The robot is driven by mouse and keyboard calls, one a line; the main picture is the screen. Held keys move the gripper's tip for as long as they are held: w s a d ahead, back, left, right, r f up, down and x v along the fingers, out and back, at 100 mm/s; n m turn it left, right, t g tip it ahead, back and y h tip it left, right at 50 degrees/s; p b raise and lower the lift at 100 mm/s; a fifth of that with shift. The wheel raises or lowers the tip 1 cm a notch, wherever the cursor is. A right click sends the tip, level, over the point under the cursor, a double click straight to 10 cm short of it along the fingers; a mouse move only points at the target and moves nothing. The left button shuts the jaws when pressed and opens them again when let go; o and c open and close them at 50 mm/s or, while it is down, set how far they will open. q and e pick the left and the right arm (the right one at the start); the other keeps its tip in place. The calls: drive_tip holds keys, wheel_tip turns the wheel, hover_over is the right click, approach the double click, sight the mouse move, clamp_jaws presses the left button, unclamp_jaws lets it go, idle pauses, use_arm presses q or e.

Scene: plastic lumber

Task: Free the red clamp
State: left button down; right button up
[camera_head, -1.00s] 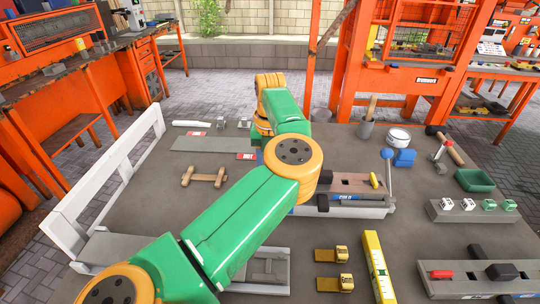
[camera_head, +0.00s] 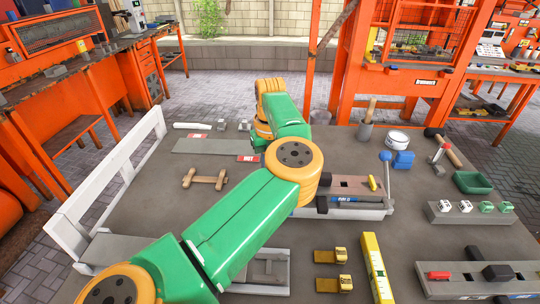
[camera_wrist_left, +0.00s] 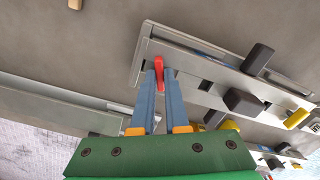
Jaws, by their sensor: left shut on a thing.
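In the left wrist view, my left gripper (camera_wrist_left: 160,74) has its two blue-grey fingers closed around a red clamp (camera_wrist_left: 158,65). The clamp stands at the left end of a long grey fixture (camera_wrist_left: 195,66). In the head view my green and yellow left arm hides the gripper and the clamp it holds. A grey fixture with a brown block (camera_head: 348,182) shows just right of the arm's elbow. Another red clamp-like piece (camera_head: 439,275) sits on the front right fixture (camera_head: 460,289). My right gripper is not in view.
A blue-topped lever (camera_head: 387,172) rises at the right end of the middle fixture. A yellow level (camera_head: 376,268) lies at the front. A green tray (camera_head: 473,182) and a white-and-green dice block (camera_head: 455,216) stand at right. A white rail (camera_head: 110,190) edges the left.

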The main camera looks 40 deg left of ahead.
use_arm(q)
drive_tip(key=n, duration=0.3)
drive_tip(key=shift+r+p, duration=0.1)
drive_tip(key=shift+p, duration=0.25)
drive_tip(key=shift+n, duration=1.9)
drive_tip(key=n, duration=0.2)
drive_tip(key=shift+n, duration=0.4)
drive_tip(key=n, duration=0.4)
drive_tip(key=shift+p, duration=0.35)
drive_tip(key=c, duration=0.8)
unclamp_jaws()
drive_tip(key=shift+o, duration=0.2)
